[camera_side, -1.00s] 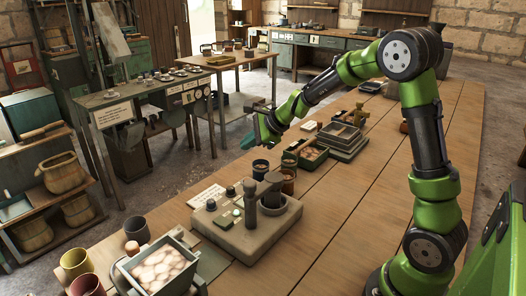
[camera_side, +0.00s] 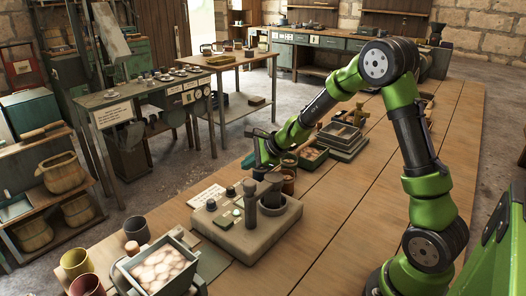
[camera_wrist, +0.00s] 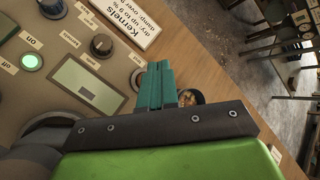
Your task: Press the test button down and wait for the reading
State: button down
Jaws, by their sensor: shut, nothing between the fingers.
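The tester is a beige-grey box (camera_side: 240,235) on the wooden bench, also in the wrist view (camera_wrist: 60,25). Its top carries a lit green round button (camera_wrist: 32,62) by the labels "on" and "off", a dark knob (camera_wrist: 102,44), another dark knob (camera_wrist: 52,8) and a blank greenish display (camera_wrist: 88,85).
A dark post and round cup (camera_side: 277,203) rise from the tester's right side. A grey bin of pale round pieces (camera_side: 158,268) is front left. Bench right of the tester is clear.

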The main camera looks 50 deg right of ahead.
jog(key=shift+f, duration=1.05)
jog(key=shift+f, duration=0.2)
dwell(1.2)
jog(key=shift+f, duration=0.2)
jog(key=shift+f, duration=0.45)
dwell(0.6)
jog(key=shift+r, duration=0.85)
jog(key=shift+r, duration=2.55)
